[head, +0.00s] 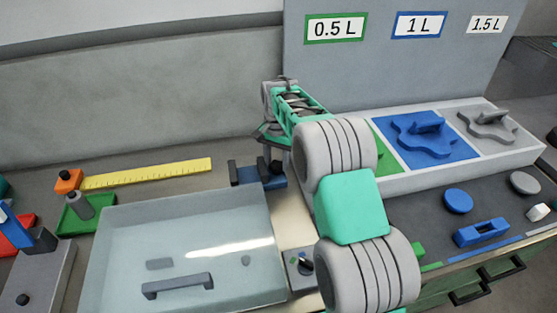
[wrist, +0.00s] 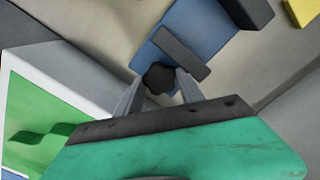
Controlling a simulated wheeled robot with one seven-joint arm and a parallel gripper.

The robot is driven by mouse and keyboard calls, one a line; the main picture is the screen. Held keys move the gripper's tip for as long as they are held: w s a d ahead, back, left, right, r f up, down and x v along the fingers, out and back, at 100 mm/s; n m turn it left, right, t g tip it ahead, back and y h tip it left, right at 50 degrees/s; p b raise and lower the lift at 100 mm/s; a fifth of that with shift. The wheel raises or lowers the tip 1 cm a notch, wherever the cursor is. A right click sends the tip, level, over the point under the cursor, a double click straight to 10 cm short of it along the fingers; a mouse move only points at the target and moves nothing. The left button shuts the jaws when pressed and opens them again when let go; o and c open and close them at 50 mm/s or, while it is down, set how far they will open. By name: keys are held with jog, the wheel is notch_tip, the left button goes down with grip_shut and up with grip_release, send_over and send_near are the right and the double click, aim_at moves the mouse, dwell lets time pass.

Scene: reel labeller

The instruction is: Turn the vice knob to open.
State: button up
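The vice (head: 258,182) is a small blue block with dark jaws on the worktop, left of my arm in the head view. In the wrist view its blue body (wrist: 196,38) runs up from the centre, with one dark jaw bar across it and another dark block at its far end. The vice knob (wrist: 158,78) is black and lobed, at the near end. My gripper (wrist: 159,82) has its two grey fingers apart, one on each side of the knob. The fingertips are close to the knob; I cannot tell whether they touch it.
A clear-lidded box (head: 185,250) with a handle stands left of my arm. A yellow ruler (head: 148,173) lies behind it. A pale tray (head: 462,160) with green, blue and grey sections is to the right, its green part close to my gripper in the wrist view.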

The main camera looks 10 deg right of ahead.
aim_at(277, 164)
jog(key=shift+o, duration=1.4)
jog(key=shift+s+a, duration=0.2)
jog(key=shift+o, duration=0.5)
jog(key=shift+w+d, duration=0.15)
jog(key=shift+d, duration=0.05)
notch_tip(277, 164, up, 8)
jog(key=shift+b, duration=0.45)
jog(key=shift+c, duration=0.5)
